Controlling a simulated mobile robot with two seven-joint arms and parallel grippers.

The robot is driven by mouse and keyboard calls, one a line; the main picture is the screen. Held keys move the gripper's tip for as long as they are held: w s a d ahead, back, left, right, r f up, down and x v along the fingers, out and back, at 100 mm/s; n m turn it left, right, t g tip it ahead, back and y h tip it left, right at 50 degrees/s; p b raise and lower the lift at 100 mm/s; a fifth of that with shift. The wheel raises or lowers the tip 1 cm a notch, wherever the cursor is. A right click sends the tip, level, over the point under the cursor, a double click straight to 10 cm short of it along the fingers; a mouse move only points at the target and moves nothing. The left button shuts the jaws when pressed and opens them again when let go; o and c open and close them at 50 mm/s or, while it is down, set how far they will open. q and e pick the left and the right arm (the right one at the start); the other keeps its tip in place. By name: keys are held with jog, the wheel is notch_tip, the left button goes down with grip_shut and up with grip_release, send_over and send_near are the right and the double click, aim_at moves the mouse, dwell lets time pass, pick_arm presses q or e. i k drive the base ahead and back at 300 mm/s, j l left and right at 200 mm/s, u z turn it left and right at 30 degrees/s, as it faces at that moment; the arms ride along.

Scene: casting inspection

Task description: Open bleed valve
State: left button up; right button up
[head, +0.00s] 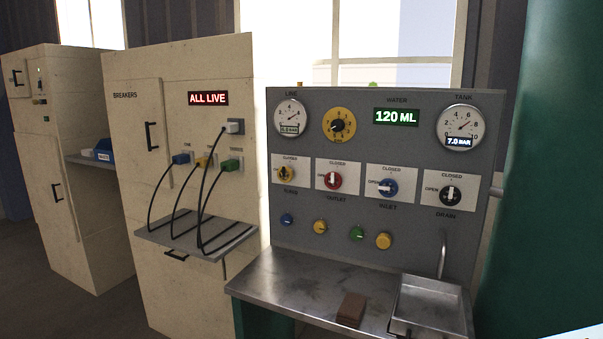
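A grey control panel (390,240) stands at the centre right with a row of four valve knobs on white plates. They are a yellow knob (287,173), a red knob (332,180), a blue knob (387,188) and a black knob (451,194). Labels under the red, blue and black knobs read OUTLET, INLET and DRAIN; the label under the yellow knob is too small to read surely. The red and black knobs have upright white handles; the blue one's handle lies about level. Neither of my grippers is in view.
A tank gauge (462,127) shows 7.0 BAR and a water display (397,117) shows 120 ML. A metal shelf (300,290) with a brown block (351,310) and a sink tray (430,305) juts out below the panel. A breaker cabinet (130,180) stands left; a green tank (550,170) stands right.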

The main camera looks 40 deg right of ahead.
aim_at(285, 171)
jog(key=i+z, duration=0.2)
jog(key=z, duration=0.25)
jog(key=i+j+z, duration=0.1)
jog(key=z, duration=0.35)
jog(key=i+j+z, duration=0.15)
jog(key=z, duration=0.25)
jog(key=i+j+z, duration=0.1)
jog(key=i+z, duration=0.15)
jog(key=z, duration=0.25)
jog(key=i+j+z, duration=0.2)
jog(key=z, duration=0.25)
jog(key=i+j+z, duration=0.25)
jog(key=z, duration=0.25)
